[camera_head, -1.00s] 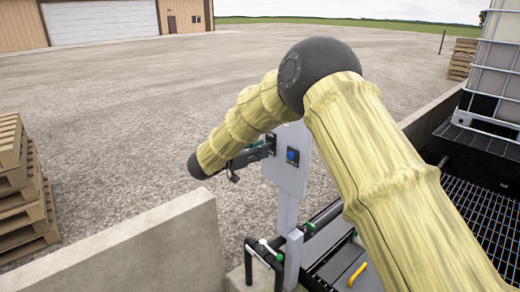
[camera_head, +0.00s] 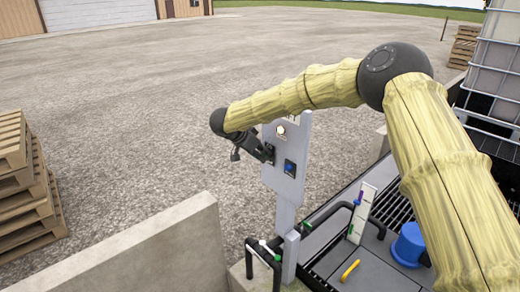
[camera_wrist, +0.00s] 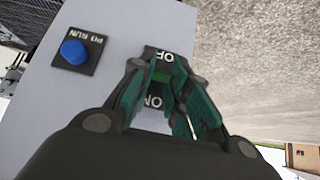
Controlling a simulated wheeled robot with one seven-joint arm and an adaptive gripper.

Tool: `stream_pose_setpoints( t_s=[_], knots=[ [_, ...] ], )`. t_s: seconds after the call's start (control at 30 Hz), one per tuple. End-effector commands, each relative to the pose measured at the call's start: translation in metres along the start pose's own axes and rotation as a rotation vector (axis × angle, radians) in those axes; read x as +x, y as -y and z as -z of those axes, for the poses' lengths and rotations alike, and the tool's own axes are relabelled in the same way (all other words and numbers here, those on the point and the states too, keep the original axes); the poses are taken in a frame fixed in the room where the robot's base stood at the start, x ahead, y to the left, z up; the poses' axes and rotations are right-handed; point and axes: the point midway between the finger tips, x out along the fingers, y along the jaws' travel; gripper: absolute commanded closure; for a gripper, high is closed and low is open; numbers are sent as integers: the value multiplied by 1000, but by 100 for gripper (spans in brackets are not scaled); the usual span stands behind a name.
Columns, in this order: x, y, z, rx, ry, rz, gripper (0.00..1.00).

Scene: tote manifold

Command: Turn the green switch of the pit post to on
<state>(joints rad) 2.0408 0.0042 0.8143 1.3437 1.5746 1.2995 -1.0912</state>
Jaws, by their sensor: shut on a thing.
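The grey pit post (camera_head: 288,195) stands upright beyond the low wall in the head view. My gripper (camera_head: 265,152) reaches its panel from the left. In the wrist view, my gripper (camera_wrist: 165,85) has its teal-padded fingers closed around the small green switch (camera_wrist: 161,77), of which only a little shows between them. A dark plate with partly covered white lettering (camera_wrist: 163,56) lies around the switch. The knob's exact angle is hard to tell. In the head view the switch is hidden by my gripper.
A blue button (camera_wrist: 74,52) sits beside the switch on the post; a pale round lamp (camera_head: 281,130) is above. A concrete wall (camera_head: 165,255) and pallets (camera_head: 28,180) are left. A blue bucket (camera_head: 408,243), striped board (camera_head: 361,212) and yellow handle (camera_head: 350,270) are right of the post.

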Motion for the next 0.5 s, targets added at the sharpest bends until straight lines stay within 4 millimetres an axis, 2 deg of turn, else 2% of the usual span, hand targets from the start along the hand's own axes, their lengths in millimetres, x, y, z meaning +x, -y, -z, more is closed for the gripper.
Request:
stream_pose_setpoints(
  t_s=[0.5],
  knots=[
    [-2, 1, 4, 1, 60, 3, 100]
  ],
)
